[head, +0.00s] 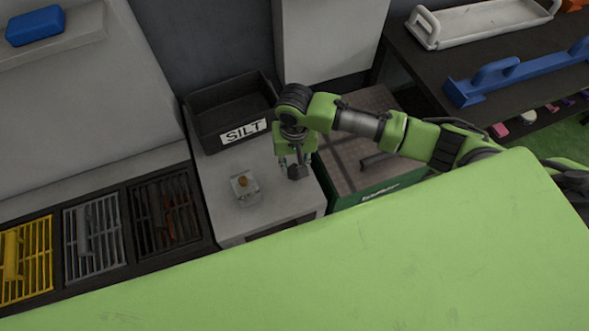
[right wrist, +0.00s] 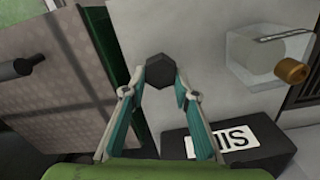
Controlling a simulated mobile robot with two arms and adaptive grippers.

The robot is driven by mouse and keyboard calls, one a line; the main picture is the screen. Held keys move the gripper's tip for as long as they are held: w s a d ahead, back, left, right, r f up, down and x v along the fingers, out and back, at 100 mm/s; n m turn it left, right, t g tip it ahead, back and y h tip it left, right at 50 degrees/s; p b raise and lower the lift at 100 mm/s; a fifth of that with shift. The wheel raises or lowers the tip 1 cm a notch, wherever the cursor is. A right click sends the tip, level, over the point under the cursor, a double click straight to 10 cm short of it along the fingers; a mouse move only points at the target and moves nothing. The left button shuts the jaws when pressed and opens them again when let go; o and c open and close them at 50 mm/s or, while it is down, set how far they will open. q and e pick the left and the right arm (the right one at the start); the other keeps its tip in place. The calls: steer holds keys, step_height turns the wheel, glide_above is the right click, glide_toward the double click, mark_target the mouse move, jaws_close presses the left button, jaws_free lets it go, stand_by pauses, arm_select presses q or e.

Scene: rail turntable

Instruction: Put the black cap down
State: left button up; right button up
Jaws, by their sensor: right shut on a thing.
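My right gripper (head: 293,162) is over the right part of the light grey worktop (head: 270,209). It is shut on the black cap (head: 297,172). In the right wrist view the black cap (right wrist: 161,70) shows as a dark, many-sided piece between the two teal fingertips (right wrist: 160,85). I cannot tell whether the cap touches the worktop. A clear block-shaped container (head: 245,187) with a brass-coloured fitting stands on the worktop to the left of the gripper. It also shows in the right wrist view (right wrist: 250,55). My left gripper is not in view.
A black bin labelled SILT (head: 215,125) stands behind the clear container. A green-sided box with a speckled top (head: 350,140) is right of the worktop. Yellow, grey and black slatted grates (head: 90,238) lie at left. The worktop's front is bare.

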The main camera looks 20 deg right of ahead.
mark_target(294, 167)
steer(key=shift+w+f, duration=0.1)
steer(key=shift+f, duration=1.6)
steer(key=shift+f, duration=0.1)
steer(key=o, duration=1.2)
steer(key=shift+o, duration=0.2)
step_height(294, 167, up, 12)
steer(key=shift+r+p, duration=0.15)
steer(key=shift+p, duration=0.3)
